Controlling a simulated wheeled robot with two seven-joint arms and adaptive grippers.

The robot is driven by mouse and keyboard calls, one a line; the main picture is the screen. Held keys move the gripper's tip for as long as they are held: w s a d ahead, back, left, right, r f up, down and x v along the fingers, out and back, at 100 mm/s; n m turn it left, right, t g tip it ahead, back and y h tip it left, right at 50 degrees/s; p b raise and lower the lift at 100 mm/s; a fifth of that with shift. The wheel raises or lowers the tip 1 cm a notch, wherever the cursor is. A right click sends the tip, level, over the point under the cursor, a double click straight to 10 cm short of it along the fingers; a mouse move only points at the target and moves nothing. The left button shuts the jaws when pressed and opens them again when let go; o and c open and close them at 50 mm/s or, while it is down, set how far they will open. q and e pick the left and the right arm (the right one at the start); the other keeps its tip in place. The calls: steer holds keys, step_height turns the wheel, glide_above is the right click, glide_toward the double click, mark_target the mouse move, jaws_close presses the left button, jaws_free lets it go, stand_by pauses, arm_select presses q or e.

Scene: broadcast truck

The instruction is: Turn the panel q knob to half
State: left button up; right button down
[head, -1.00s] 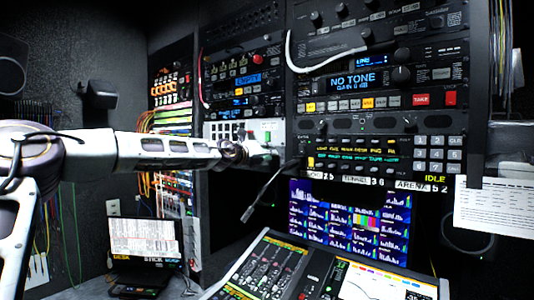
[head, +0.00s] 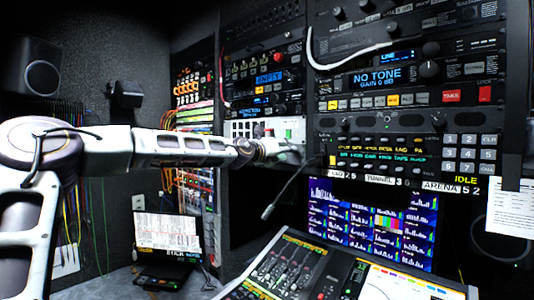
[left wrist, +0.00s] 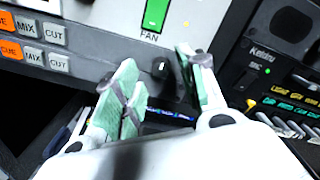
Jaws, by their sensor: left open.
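In the head view my left gripper (head: 268,150) is at the light panel (head: 240,130), where the arm hides the knob.
Orange and white CUE, MIX and CUT buttons (left wrist: 30,55) lie left of the knob. A black rack unit (left wrist: 285,70) stands close on the right. A gooseneck microphone (head: 285,190) hangs beside the gripper. Below are a mixing console (head: 300,265), a monitor screen (head: 370,220) and a laptop (head: 168,240).

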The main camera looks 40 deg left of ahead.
arm_select(q)
steer(key=s, duration=1)
steer(key=shift+a, duration=0.35)
stand_by(0.5)
stand_by(0.3)
